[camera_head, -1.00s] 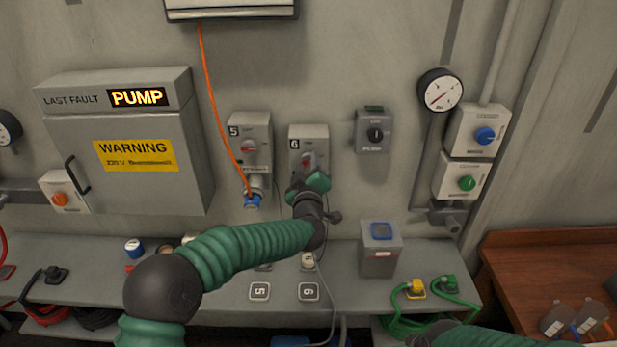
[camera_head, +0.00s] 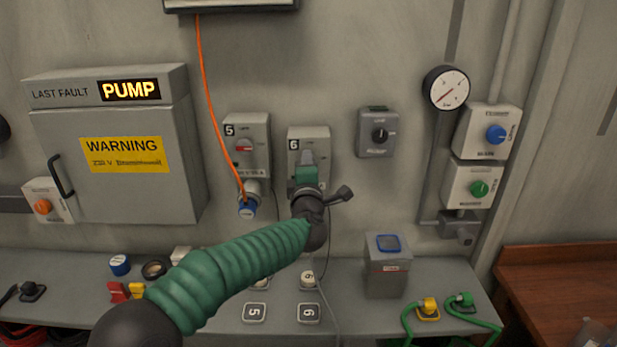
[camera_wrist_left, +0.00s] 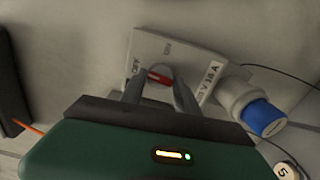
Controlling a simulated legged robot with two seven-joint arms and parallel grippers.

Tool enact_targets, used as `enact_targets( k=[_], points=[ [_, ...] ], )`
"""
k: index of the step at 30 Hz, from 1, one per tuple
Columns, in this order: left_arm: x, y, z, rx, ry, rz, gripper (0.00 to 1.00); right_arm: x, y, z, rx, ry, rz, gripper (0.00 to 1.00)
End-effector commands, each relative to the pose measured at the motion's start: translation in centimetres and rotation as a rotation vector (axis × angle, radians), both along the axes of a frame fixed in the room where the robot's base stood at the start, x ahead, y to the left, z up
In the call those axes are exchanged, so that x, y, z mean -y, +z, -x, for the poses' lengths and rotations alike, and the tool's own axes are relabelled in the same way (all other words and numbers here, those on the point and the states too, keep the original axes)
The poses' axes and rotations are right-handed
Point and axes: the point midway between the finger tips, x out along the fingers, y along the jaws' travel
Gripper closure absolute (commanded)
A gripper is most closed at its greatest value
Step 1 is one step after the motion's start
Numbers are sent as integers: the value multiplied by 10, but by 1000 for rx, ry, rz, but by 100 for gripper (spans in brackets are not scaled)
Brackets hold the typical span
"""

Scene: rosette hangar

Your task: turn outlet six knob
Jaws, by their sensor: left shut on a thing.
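The grey outlet six box (camera_head: 320,138) is on the wall with a "6" at its upper left. My left gripper (camera_head: 307,158) is in front of it and hides its knob and lower part in the head view. In the left wrist view, the red knob (camera_wrist_left: 160,78) is between the two fingers of my left gripper (camera_wrist_left: 159,88), which is shut on it. A pale socket with a blue cap (camera_wrist_left: 262,118) is beside the box there. My right gripper is not in view.
The outlet five box (camera_head: 247,132) is close on the left, with an orange cable (camera_head: 211,100) running down to its blue plug (camera_head: 247,209). A grey switch box (camera_head: 376,150) is on the right. The shelf (camera_head: 350,315) below holds a grey bin (camera_head: 387,270) and loose plugs.

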Motion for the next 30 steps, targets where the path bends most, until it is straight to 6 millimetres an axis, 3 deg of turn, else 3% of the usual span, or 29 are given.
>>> enact_targets(
  k=[1,10,25,26,30],
  points=[
    [2,-12,0,-15,-4,26,100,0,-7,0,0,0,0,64],
    [2,-12,0,-17,-3,131,100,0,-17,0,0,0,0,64],
    [2,-11,-1,-19,-4,150,100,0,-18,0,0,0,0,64],
    [2,-11,-1,-19,-4,150,61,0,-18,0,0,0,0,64],
    [1,-10,-1,-16,-2,150,43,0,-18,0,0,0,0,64]
  ],
)
